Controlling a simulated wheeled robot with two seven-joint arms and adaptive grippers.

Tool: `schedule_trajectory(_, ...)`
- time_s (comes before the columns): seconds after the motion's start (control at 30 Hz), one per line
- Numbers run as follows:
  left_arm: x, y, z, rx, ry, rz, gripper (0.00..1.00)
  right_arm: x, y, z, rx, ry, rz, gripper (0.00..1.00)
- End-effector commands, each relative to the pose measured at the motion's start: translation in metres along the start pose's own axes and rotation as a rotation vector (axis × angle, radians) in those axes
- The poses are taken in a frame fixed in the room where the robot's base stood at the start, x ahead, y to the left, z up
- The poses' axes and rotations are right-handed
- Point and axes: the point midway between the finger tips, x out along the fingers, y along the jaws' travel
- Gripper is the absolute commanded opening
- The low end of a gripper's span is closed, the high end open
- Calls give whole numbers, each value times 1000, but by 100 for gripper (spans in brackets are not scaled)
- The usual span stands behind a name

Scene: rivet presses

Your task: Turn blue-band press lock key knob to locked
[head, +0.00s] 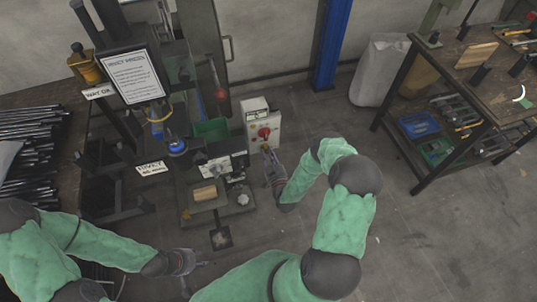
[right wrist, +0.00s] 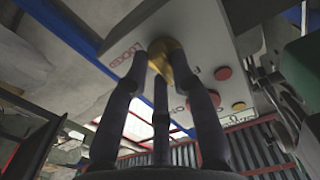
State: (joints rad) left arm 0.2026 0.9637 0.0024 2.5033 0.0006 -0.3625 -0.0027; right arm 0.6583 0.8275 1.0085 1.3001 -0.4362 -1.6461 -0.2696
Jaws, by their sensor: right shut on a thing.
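The lock key knob (right wrist: 160,62) is brass-coloured and sits on the light grey panel (right wrist: 200,35) of a control box. The word LOCKED is printed in red beside it. In the right wrist view, my right gripper (right wrist: 162,68) is shut on the knob, and its dark fingers partly hide it. The knob's exact angle is hard to tell. In the head view, my right gripper (head: 268,157) is at the lower side of the white control box (head: 262,116). My left gripper (head: 190,264) hangs low, well apart from the press (head: 205,172); its finger opening is unclear.
Red round buttons (right wrist: 223,73) are on the same panel, close to my right fingers. A red knob (head: 264,132) is on the box front. A workbench (head: 440,85) stands at right, and dark rods (head: 30,135) lie at left. The floor between is clear.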

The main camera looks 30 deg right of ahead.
Motion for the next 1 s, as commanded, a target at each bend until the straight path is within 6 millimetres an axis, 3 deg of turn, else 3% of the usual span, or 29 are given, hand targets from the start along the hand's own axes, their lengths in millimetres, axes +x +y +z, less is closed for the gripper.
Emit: schedule_trajectory(1.0,20,-7,-1,0,0,0,40,0,-3,4,904,-1,0,0)
